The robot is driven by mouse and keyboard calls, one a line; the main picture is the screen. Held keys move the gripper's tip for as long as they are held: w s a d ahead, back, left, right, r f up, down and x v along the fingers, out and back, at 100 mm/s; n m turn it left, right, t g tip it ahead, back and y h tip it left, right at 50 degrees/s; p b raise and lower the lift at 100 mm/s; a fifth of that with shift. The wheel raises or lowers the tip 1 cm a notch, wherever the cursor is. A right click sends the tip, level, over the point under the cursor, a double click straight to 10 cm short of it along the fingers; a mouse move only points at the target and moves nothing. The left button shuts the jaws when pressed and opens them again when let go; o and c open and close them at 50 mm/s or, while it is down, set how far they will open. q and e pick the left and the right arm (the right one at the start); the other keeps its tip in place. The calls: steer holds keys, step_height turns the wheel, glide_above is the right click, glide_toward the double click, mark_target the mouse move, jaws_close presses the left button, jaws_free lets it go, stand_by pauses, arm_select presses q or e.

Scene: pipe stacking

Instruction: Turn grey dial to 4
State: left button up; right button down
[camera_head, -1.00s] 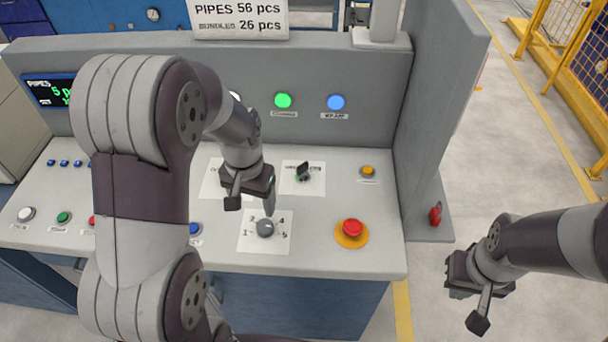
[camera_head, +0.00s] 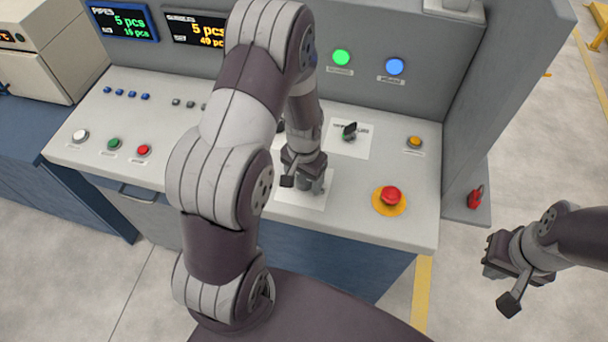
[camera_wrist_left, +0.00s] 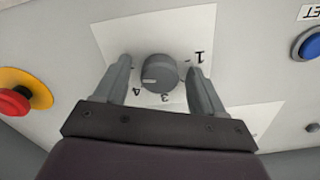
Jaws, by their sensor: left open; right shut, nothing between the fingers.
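The grey dial (camera_wrist_left: 158,73) sits on a white label sheet (camera_wrist_left: 165,28) with printed numbers, of which 1, 3 and 4 show in the left wrist view. Its white mark faces lower left, roughly on the side of the 4; the exact setting is hard to tell. My left gripper (camera_wrist_left: 159,65) is open, with one finger on each side of the dial and small gaps visible. In the head view my left gripper (camera_head: 307,181) is down over the sheet (camera_head: 318,200) and hides the dial. My right gripper (camera_head: 507,275) is shut and empty, off the console's right side.
A red emergency button (camera_head: 391,196) on a yellow ring lies right of the dial. A black switch (camera_head: 349,131) is behind it, and an orange button (camera_head: 414,142) further right. A blue button (camera_wrist_left: 308,45) shows in the wrist view.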

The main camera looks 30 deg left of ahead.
arm_select(q)
steer(key=shift+w, duration=0.1)
steer(key=c, duration=1.1)
steer(key=shift+o, duration=0.2)
steer(key=shift+n, duration=0.3)
steer(key=n+p, duration=0.1)
steer(key=n, duration=0.3)
steer(key=n+p, duration=0.1)
steer(key=n, duration=0.4)
steer(key=shift+w, duration=0.15)
steer(key=shift+n, duration=0.3)
steer(key=o, duration=1)
steer(key=shift+o, duration=0.3)
steer(key=shift+d, duration=0.1)
